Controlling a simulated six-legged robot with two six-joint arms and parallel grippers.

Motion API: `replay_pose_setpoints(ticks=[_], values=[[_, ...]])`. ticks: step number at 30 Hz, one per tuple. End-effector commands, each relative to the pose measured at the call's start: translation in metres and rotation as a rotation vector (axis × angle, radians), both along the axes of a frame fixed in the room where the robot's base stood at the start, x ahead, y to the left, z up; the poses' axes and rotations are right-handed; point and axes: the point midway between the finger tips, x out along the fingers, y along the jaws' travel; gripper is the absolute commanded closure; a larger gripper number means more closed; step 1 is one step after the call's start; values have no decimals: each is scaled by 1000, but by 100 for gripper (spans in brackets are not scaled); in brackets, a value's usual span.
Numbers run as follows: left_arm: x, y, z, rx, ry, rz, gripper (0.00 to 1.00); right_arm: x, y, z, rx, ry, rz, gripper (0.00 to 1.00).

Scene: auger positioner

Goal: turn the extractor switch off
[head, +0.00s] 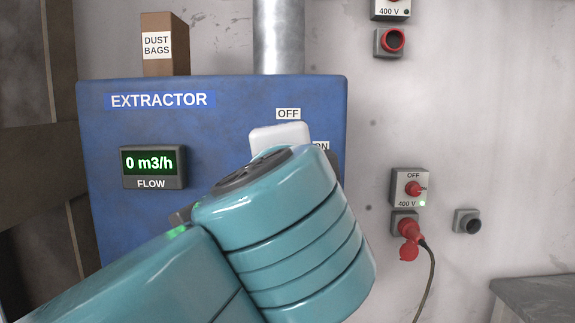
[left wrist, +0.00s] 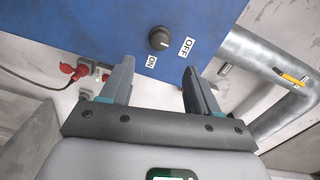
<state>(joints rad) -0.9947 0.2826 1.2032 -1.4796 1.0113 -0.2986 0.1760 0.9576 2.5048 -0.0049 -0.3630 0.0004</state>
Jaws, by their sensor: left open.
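The extractor (head: 225,125) is a blue box on the wall, and its FLOW display (head: 152,164) reads 0 m3/h. In the left wrist view its switch (left wrist: 159,39) is a round dark knob on the blue panel, between an OFF label (left wrist: 186,47) and an ON label (left wrist: 151,61). I cannot tell for sure which label its mark points at. My left gripper (left wrist: 157,74) is open and empty, with the knob beyond its fingertips, apart from them. In the head view my left arm hides the knob and part of the ON label. My right gripper is not in view.
A dust bags box (head: 164,52) and a metal pipe (head: 279,38) stand above the extractor. To its right are a 400 V switch box (head: 410,187) with a red plug (head: 408,230) and cable, and a grey socket (head: 468,222). A grey surface (head: 540,289) is at lower right.

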Motion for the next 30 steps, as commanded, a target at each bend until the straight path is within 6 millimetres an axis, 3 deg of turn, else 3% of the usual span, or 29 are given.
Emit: replay_pose_setpoints(ticks=[3,9,23,26,29,30], values=[[-29,-1,0,-1,-2,-5,39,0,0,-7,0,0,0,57],[-56,0,2,0,0,-1,39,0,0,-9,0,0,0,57],[-58,-3,-2,6,12,-3,39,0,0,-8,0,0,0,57],[-40,-16,-28,31,69,-27,39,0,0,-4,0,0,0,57],[-8,-37,-85,61,193,-74,39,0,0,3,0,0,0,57],[6,-44,-114,66,260,-94,39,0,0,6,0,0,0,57]])
